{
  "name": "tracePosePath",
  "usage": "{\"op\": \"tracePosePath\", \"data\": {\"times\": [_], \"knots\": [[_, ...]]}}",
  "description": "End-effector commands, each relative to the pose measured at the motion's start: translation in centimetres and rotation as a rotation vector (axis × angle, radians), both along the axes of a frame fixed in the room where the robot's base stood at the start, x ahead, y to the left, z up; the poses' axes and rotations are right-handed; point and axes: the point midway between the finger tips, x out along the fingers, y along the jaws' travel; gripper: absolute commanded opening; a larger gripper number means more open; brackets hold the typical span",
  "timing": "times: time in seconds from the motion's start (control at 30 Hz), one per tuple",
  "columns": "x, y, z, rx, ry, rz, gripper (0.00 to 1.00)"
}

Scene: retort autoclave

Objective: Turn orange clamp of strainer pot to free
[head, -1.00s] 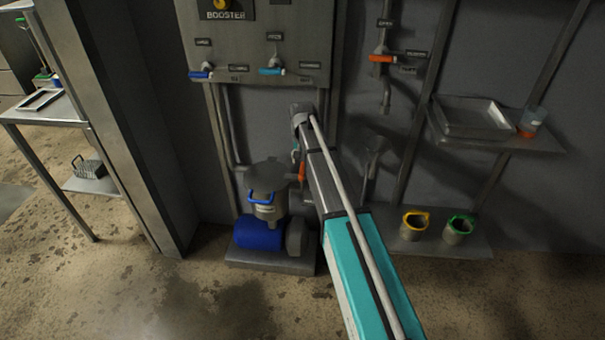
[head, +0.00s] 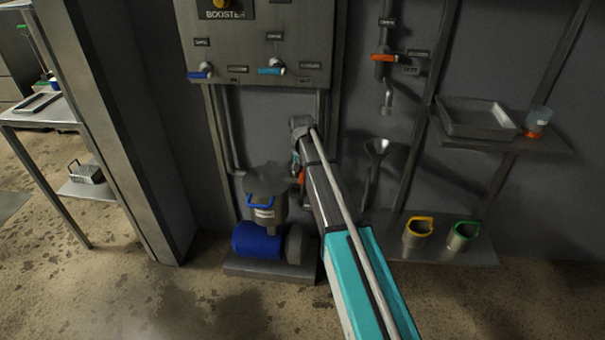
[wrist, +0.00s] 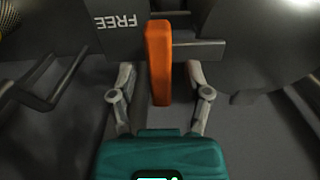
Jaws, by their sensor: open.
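The strainer pot (head: 266,190) is a grey lidded vessel with a blue handle, standing above the blue pump motor in the head view. Its orange clamp (wrist: 158,62) is an upright bar in the wrist view, beside a plate marked FREE (wrist: 118,22). In the head view a little of the orange clamp (head: 302,175) shows beside my arm. My gripper (wrist: 160,82) is open, with one finger on each side of the clamp's lower part. A gap shows on both sides, so the fingers appear apart from it. In the head view my arm hides most of the gripper.
The blue pump motor (head: 257,240) sits on a low plinth under the pot. The booster panel (head: 262,45) with blue-handled valves hangs above. A funnel (head: 376,150) stands right of my arm. A shelf (head: 545,143) holds a tray; yellow and green-handled cups stand lower right.

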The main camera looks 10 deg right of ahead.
Motion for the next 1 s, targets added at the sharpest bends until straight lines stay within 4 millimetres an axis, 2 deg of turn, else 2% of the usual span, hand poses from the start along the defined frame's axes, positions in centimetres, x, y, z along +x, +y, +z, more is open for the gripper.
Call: {"op": "tracePosePath", "data": {"times": [0.07, 0.1, 0.4, 0.43, 0.77, 1.0], "knots": [[0.00, -0.01, 0.01, 0.000, 0.000, 0.000, 0.63], [0.00, -0.01, 0.01, 0.000, 0.000, 0.000, 0.59], [0.00, -0.01, 0.01, 0.000, 0.000, 0.000, 0.03], [0.00, -0.01, 0.01, 0.000, 0.000, 0.000, 0.00], [0.00, -0.01, 0.00, 0.000, 0.000, 0.012, 0.00], [0.00, 0.00, 0.00, 0.000, 0.000, 0.083, 0.00]]}}
